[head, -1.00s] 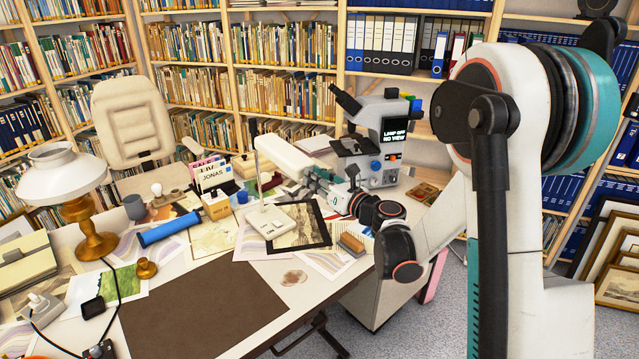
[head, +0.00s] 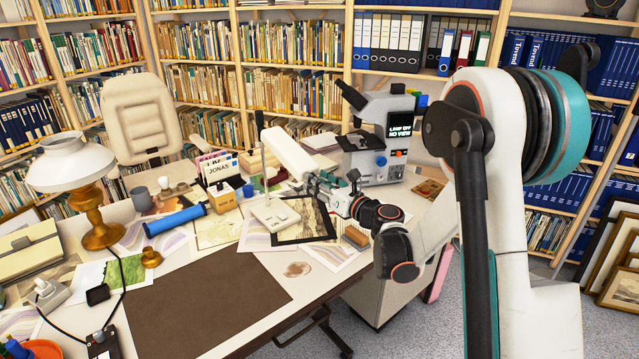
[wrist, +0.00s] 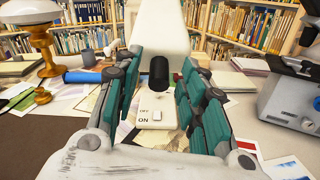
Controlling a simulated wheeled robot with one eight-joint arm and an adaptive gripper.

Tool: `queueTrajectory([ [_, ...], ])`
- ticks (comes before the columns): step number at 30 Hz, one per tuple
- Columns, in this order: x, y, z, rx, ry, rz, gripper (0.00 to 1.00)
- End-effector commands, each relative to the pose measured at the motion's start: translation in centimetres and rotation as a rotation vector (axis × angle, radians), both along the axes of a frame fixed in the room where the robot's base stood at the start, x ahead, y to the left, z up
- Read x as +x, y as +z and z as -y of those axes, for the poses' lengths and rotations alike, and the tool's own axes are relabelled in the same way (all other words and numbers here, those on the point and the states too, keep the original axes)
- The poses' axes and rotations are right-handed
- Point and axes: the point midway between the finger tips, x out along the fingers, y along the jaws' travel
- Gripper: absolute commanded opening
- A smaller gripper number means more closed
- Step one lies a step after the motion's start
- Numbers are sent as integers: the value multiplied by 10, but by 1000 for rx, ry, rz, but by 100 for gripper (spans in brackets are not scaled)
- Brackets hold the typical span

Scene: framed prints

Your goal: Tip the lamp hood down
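The lamp hood (head: 291,151) is a long white bar on a thin stem above a white base (head: 275,214) on the desk. It slopes down toward my gripper (head: 322,182). In the wrist view the hood (wrist: 160,35) stands straight ahead, with a black cylindrical grip (wrist: 158,73) at its near end. My gripper (wrist: 155,98) is open there, its teal-padded fingers on both sides of the grip with gaps visible. The base (wrist: 157,117) with its ON/OFF switch shows below, between the fingers. In the head view, the grip and fingertips are hard to make out.
A microscope (head: 380,140) with a screen reading lamp off, no view stands to the right. A framed print (head: 303,220) lies beside the base. A white-shaded lamp (head: 70,165) and blue tube (head: 175,220) are to the left. The brown desk mat (head: 205,305) is clear.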

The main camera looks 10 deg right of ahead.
Motion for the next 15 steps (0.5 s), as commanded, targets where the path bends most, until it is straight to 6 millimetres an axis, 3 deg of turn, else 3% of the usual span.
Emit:
queueTrajectory([
  [8, -6, 0, 3, 0, 0, 0, 38],
  [15, -44, 0, 21, 0, -3, 0, 38],
])
